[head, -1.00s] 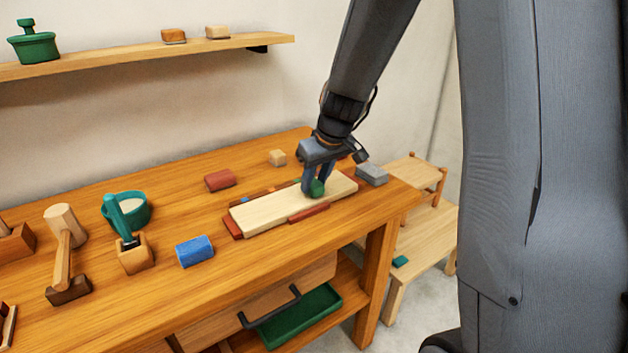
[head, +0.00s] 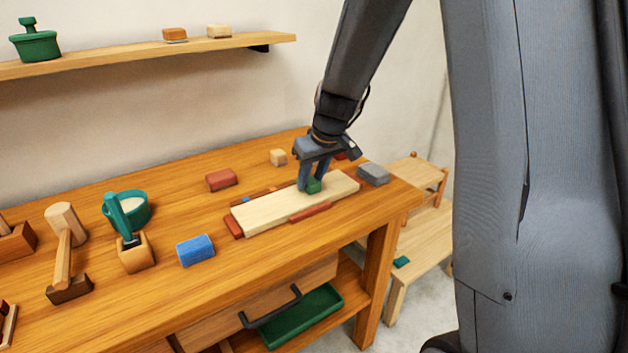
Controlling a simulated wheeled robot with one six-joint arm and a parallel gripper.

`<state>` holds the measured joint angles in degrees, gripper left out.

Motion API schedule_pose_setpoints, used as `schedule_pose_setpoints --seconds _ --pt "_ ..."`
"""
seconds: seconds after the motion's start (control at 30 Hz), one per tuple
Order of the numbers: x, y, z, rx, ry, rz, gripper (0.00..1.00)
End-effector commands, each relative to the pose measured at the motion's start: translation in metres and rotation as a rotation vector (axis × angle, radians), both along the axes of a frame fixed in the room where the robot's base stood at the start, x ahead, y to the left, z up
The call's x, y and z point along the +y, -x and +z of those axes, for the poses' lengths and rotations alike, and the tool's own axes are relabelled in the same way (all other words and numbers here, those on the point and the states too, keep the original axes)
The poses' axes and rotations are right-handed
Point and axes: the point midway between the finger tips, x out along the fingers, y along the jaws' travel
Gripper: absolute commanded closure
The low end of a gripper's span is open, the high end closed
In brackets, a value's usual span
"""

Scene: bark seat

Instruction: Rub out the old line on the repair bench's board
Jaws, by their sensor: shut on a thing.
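The board (head: 270,214) is a long pale wooden plank lying on the repair bench (head: 330,240), with red-brown blocks along its edges. My gripper (head: 313,182) points down over the right half of the board. It is shut on a small green block (head: 314,186), which sits at the board's surface. I cannot make out a line on the board; the part under the gripper and block is hidden.
A blue block (head: 195,250), a red block (head: 221,180), a small pale block (head: 278,157) and a grey block (head: 373,174) lie around the board.

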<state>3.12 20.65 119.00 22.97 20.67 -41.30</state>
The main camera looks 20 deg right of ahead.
Motion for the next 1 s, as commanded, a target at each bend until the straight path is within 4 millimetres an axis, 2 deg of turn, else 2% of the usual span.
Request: schedule_pose_setpoints --seconds 0.23,0.73,1.0 --pt "0.002 -0.007 0.0 0.0 0.0 0.0 0.87" --pt "-0.007 0.019 -0.003 0.0 -0.001 -0.002 0.87" --pt "-0.006 0.018 -0.003 0.002 0.0 0.0 0.87"
